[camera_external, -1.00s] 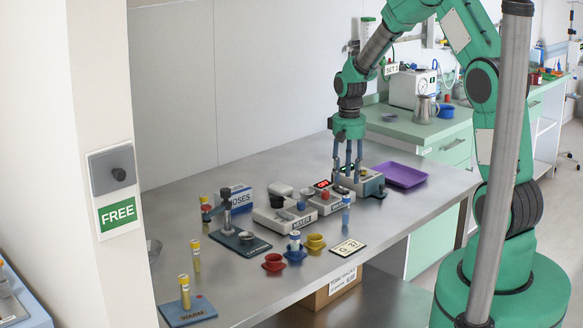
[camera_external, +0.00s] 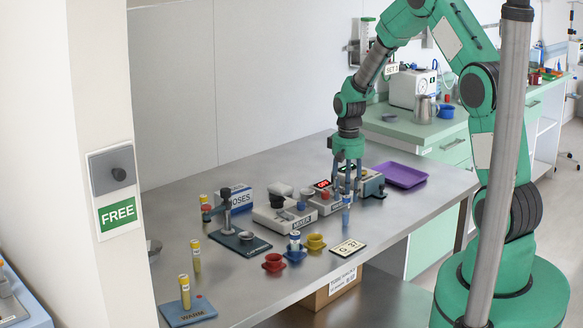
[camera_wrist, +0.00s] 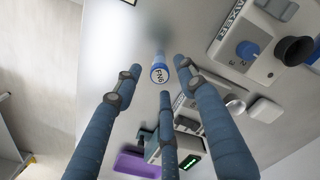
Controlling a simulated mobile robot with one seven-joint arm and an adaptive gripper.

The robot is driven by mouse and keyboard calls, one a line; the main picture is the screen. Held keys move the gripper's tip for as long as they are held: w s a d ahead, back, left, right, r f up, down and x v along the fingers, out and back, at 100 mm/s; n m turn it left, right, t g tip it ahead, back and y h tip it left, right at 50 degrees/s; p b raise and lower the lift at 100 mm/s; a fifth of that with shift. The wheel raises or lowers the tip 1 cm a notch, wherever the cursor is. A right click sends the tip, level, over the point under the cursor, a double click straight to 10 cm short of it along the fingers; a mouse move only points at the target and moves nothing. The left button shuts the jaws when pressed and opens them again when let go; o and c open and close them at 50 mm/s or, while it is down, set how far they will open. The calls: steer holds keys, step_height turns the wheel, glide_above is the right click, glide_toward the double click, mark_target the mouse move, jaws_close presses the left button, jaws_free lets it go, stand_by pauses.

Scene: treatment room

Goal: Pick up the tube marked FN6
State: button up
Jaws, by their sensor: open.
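The tube marked FN6 (camera_wrist: 159,72) shows its blue-rimmed, labelled cap in the wrist view, between and beyond my fingertips. In the external view a blue-capped tube (camera_external: 346,213) stands upright on the steel table, just below my gripper; its label cannot be read there. My gripper (camera_external: 346,188) has its fingers pointing down and spread. In the wrist view the three fingers of my gripper (camera_wrist: 158,84) are apart, with nothing held. From these views I cannot tell whether the fingertips have come down around the cap.
A mixer (camera_external: 283,218) and a device with a red display (camera_external: 325,200) stand close left of the tube. A card marked G-37 (camera_external: 348,248) lies in front. Yellow, red and blue cups stand front left. A purple tray (camera_external: 400,174) lies behind right. Bare table lies right of the tube.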

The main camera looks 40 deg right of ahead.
mark_target(345, 225)
steer(key=shift+f, duration=1.45)
steer(key=shift+a+f+b, duration=0.1)
steer(key=shift+f+b, duration=0.7)
steer(key=shift+f, duration=1.8)
steer(key=shift+c, duration=0.2)
steer(key=c, duration=0.9)
